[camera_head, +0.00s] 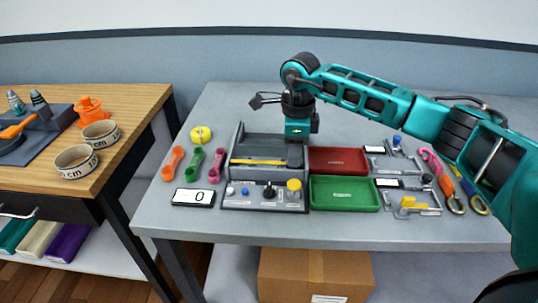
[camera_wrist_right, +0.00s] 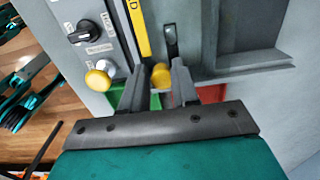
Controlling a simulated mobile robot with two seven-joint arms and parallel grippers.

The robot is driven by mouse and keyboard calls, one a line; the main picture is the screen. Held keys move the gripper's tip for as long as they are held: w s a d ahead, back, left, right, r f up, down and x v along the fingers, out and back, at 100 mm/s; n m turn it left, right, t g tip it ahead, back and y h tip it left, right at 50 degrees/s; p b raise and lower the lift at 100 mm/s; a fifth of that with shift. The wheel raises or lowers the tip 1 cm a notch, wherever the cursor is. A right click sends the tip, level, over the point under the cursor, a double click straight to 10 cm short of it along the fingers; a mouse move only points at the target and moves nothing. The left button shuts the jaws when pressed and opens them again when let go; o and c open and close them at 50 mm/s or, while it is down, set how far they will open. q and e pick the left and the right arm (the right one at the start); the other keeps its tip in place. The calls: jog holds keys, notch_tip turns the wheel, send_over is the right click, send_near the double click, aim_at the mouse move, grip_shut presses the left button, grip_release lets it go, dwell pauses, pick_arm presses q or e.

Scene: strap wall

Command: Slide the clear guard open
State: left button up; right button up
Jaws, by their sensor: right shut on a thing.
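The grey machine (camera_head: 236,180) stands near the middle of the grey table, with raised side walls and a yellow strip (camera_head: 258,162) across it. Its clear guard is hard to make out against the grey. My right gripper (camera_head: 296,150) is over the machine's right side, pointing down. In the right wrist view its fingers (camera_wrist_right: 157,82) are closed around a yellow knob (camera_wrist_right: 161,75), with a black lever (camera_wrist_right: 171,42) just beyond. Whether the knob is fixed to the guard I cannot tell. My left gripper is not in view.
The machine's front panel has a yellow button (camera_head: 293,185) and a black dial (camera_head: 269,190). A red tray (camera_head: 337,160) and a green tray (camera_head: 343,194) sit close on the right. Coloured scoops (camera_head: 195,163) and a display reading 0 (camera_head: 193,197) lie left.

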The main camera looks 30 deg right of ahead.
jog(key=shift+w+d+f+b, duration=0.3)
jog(key=shift+w+d, duration=0.1)
jog(key=shift+w, duration=0.25)
jog(key=shift+w+d+f+b, duration=0.2)
jog(key=shift+w+d+b, duration=0.15)
jog(key=shift+w, duration=0.3)
jog(key=shift+w+d+b, duration=0.4)
jog(key=shift+w+d, duration=0.25)
jog(key=shift+w, duration=0.35)
jog(key=shift+w+d+b, duration=0.4)
jog(key=shift+w+d, duration=0.25)
jog(key=shift+w, duration=0.35)
jog(key=shift+r, duration=0.1)
jog(key=o, duration=0.6)
jog(key=shift+c, duration=0.2)
jog(key=shift+r, duration=0.1)
notch_tip(320, 180, up, 6)
jog(key=p, duration=0.5)
jog(key=shift+w+d+r+p, duration=0.1)
jog(key=shift+w+p, duration=0.05)
jog(key=shift+p, duration=0.15)
